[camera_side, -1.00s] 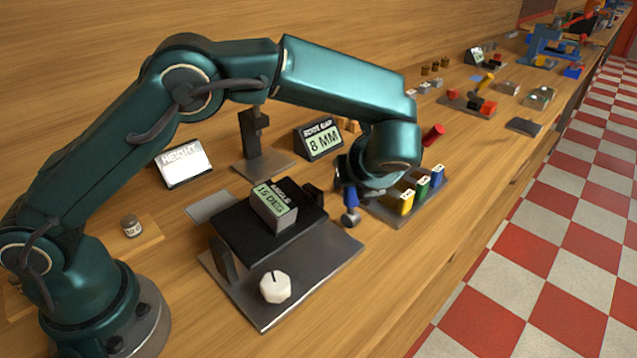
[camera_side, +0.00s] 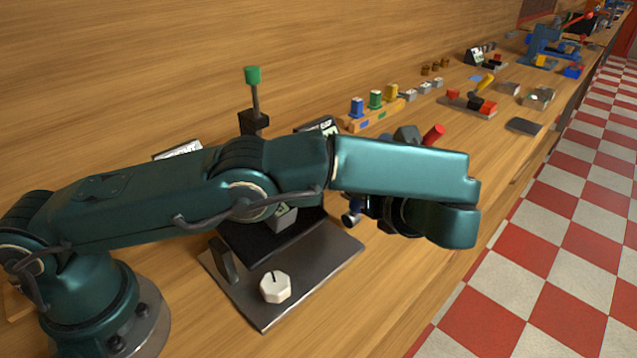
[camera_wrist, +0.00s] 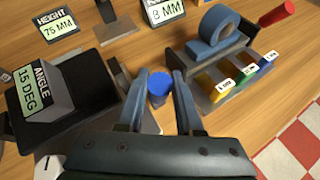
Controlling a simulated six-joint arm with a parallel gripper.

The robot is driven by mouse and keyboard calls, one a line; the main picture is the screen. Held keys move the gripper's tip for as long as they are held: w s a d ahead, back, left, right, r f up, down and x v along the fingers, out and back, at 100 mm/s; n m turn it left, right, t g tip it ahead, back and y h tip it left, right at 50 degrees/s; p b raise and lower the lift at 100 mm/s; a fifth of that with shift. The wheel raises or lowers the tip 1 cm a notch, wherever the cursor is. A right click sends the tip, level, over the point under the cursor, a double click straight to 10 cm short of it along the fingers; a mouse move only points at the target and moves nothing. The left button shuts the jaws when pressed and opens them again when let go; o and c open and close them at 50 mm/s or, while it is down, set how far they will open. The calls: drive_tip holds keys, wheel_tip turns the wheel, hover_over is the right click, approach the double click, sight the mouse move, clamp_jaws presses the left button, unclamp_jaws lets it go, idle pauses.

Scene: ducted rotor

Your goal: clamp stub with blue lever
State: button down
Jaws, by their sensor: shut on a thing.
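My gripper (camera_wrist: 159,77) has blue-grey fingers closed on a short round piece with a bright blue end (camera_wrist: 158,87), which looks like the stub. In the side view its grey end (camera_side: 349,219) shows at the right of the black platform, partly hidden by my arm. The clamp station stands right of my gripper in the wrist view, with a blue-grey curved clamp (camera_wrist: 222,30) on top and a red handle (camera_wrist: 277,12) behind. On its front sit tagged yellow, green and blue levers; the blue lever (camera_wrist: 265,62) is farthest right. The stub is apart from the clamp.
A black platform (camera_wrist: 95,75) with an "ANGLE 15 DEG" display lies left. A white dial (camera_side: 275,287) is on its base plate. A green-topped post (camera_side: 253,76) and a wooden rack with coloured pegs (camera_side: 378,118) stand behind.

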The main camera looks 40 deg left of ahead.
drive_tip(key=c, duration=0.8)
unclamp_jaws()
drive_tip(key=shift+c, duration=0.2)
drive_tip(key=shift+v, duration=2.5)
